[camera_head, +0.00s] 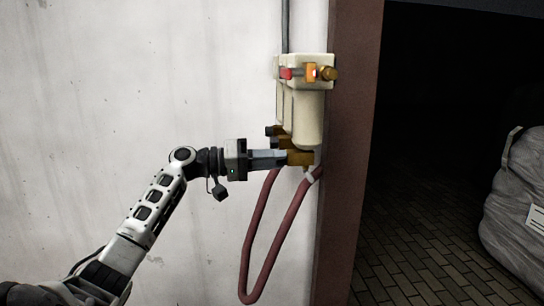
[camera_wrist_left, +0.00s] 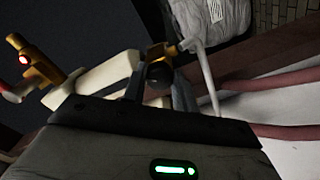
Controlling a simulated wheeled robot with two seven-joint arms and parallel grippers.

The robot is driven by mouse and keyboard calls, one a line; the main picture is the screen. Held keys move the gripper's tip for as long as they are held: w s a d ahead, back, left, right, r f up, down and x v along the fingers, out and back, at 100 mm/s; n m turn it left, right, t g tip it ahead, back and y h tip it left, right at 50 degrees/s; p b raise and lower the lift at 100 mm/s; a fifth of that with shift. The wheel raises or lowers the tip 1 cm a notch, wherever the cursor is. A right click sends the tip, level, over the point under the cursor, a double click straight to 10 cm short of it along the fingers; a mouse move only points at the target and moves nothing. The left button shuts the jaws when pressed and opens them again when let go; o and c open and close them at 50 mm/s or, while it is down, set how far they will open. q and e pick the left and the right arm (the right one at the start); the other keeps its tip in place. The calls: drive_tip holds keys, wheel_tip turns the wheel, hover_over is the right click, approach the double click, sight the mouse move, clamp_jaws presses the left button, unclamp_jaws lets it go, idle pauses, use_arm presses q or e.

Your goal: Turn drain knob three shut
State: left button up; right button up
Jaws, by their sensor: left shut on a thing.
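A cream filter unit (camera_head: 306,105) hangs on the wall beside a brown post. Brass drain knobs stick out below it in a row: two darker ones at the back (camera_head: 275,131) and a brass one in front (camera_head: 300,158). My left gripper (camera_head: 284,158) comes in level from the left and is shut on the front brass knob. In the left wrist view a dark round knob end (camera_wrist_left: 158,74) and brass parts show just past my gripper (camera_wrist_left: 157,92). The fingers cover much of the held knob, so its turn angle cannot be told. My right gripper is out of view.
A red hose (camera_head: 254,240) loops down below the unit, close under my gripper. A brass fitting with an orange light (camera_head: 312,72) sits at the unit's top. The brown post (camera_head: 348,150) stands right of it. A grey wrapped bundle (camera_head: 515,210) lies on the paved floor at right.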

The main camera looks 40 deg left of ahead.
use_arm(q)
drive_tip(key=n+p, duration=0.2)
drive_tip(key=n, duration=0.1)
drive_tip(key=n+p, duration=0.2)
drive_tip(key=n, duration=0.2)
drive_tip(key=shift+r+n+p, duration=0.2)
drive_tip(key=shift+n+p, duration=0.1)
drive_tip(key=shift+p, duration=0.1)
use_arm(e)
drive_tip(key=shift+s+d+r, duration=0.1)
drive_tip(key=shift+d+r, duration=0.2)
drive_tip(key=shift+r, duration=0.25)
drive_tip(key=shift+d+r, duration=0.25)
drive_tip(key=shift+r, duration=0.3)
use_arm(q)
drive_tip(key=o, duration=1)
drive_tip(key=shift+f, duration=0.1)
drive_tip(key=shift+c, duration=0.2)
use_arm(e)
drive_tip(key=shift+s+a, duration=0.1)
